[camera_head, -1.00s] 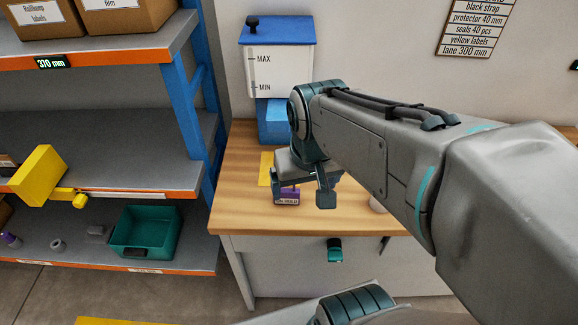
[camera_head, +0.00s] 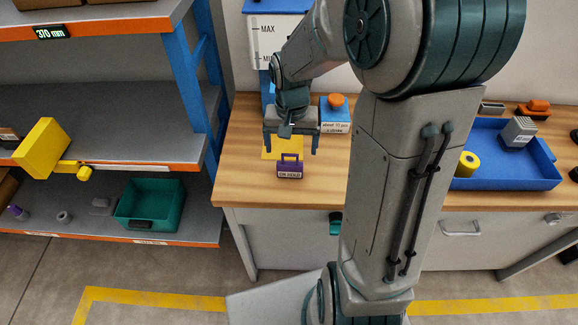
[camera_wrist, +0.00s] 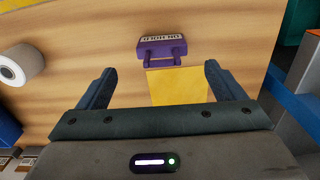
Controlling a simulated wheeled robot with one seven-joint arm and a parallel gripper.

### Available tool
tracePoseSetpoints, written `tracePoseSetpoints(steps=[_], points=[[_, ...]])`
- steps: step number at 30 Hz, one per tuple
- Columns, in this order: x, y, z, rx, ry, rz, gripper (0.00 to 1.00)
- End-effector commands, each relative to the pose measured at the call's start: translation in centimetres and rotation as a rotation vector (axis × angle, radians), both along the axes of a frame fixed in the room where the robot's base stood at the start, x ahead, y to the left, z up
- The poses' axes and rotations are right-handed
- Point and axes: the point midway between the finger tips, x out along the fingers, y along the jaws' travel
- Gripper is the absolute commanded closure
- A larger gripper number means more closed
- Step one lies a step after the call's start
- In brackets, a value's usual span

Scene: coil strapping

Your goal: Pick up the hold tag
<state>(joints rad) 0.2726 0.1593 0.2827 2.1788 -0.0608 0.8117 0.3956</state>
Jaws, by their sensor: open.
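The hold tag is a small purple block with a white printed label and a handle loop. In the head view the hold tag (camera_head: 290,168) stands on the wooden bench at the front edge of a yellow patch (camera_head: 269,152). In the wrist view the hold tag (camera_wrist: 161,47) lies beyond the fingertips, near the middle, with its handle toward me. My gripper (camera_head: 291,150) is open and empty above the bench, just behind the tag; it also shows in the wrist view (camera_wrist: 160,72). The fingers are apart from the tag on both sides.
A blue tray (camera_head: 545,180) with a yellow roll (camera_head: 467,164) is on the bench at right. A white-and-blue box (camera_head: 335,120) stands close to my gripper's right. A shelf rack with a green bin (camera_head: 150,204) is at left. A white roll (camera_wrist: 20,66) shows in the wrist view.

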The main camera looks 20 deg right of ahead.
Motion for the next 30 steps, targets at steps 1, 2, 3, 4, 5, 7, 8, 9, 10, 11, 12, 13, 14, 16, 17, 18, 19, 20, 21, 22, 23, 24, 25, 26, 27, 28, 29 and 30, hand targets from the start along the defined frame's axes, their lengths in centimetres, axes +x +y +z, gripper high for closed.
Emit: tracePoseSetpoints(steps=[1, 2, 3, 4, 5, 7, 8, 9, 10, 11, 12, 13, 14, 16, 17, 18, 19, 20, 21, 22, 23, 24, 25, 26, 27, 28, 29, 30], points=[[-0.1, 0.0, -0.9, 0.0, 0.004, 0.001, 0.11], [-0.1, 0.0, -1.2, 0.0, 0.003, 0.0, 0.11], [0.0, 0.0, -1.7, 0.001, 0.003, 0.0, 0.11], [0.0, 0.0, -1.9, 0.001, 0.002, -0.001, 0.11], [0.0, 0.0, -2.1, 0.0, 0.001, -0.001, 0.11], [0.0, 0.0, -2.4, 0.0, 0.0, 0.0, 0.11], [0.0, 0.0, -2.5, 0.0, 0.001, 0.0, 0.11], [-0.1, 0.1, -2.8, 0.0, 0.002, 0.001, 0.11], [-0.1, 0.1, -3.2, 0.0, 0.003, 0.001, 0.11], [-0.2, 0.2, -3.6, 0.0, 0.004, 0.001, 0.11], [-0.2, 0.2, -4.1, 0.001, 0.004, 0.0, 0.11], [-0.2, 0.3, -4.6, 0.001, 0.005, 0.001, 0.11], [-0.3, 0.3, -5.0, 0.0, 0.004, 0.002, 0.11], [-0.3, 0.4, -6.0, 0.001, 0.004, 0.001, 0.11], [-0.3, 0.4, -6.4, 0.0, 0.003, 0.001, 0.11], [-0.3, 0.4, -6.8, 0.0, 0.002, 0.002, 0.11], [-0.2, 0.4, -7.0, 0.0, 0.002, 0.001, 0.11], [-0.2, 0.4, -7.2, 0.0, 0.001, 0.0, 0.11], [-0.2, 0.4, -7.4, 0.0, 0.001, -0.001, 0.11], [-0.2, 0.4, -7.5, 0.0, 0.0, -0.001, 0.11], [-0.2, 0.3, -7.5, 0.0, -0.001, -0.001, 0.11], [-0.2, 0.3, -7.5, 0.0, -0.001, -0.001, 0.11], [-0.2, 0.3, -7.5, -0.001, -0.002, -0.001, 0.11], [-0.2, 0.3, -7.5, -0.001, -0.002, -0.001, 0.11], [-0.2, 0.3, -7.5, -0.001, -0.002, -0.001, 0.11], [-0.2, 0.3, -7.5, 0.0, -0.001, -0.001, 0.11], [-0.2, 0.3, -7.5, 0.0, -0.001, -0.001, 0.14], [-0.2, 0.3, -7.5, 0.0, -0.001, -0.001, 0.25]])
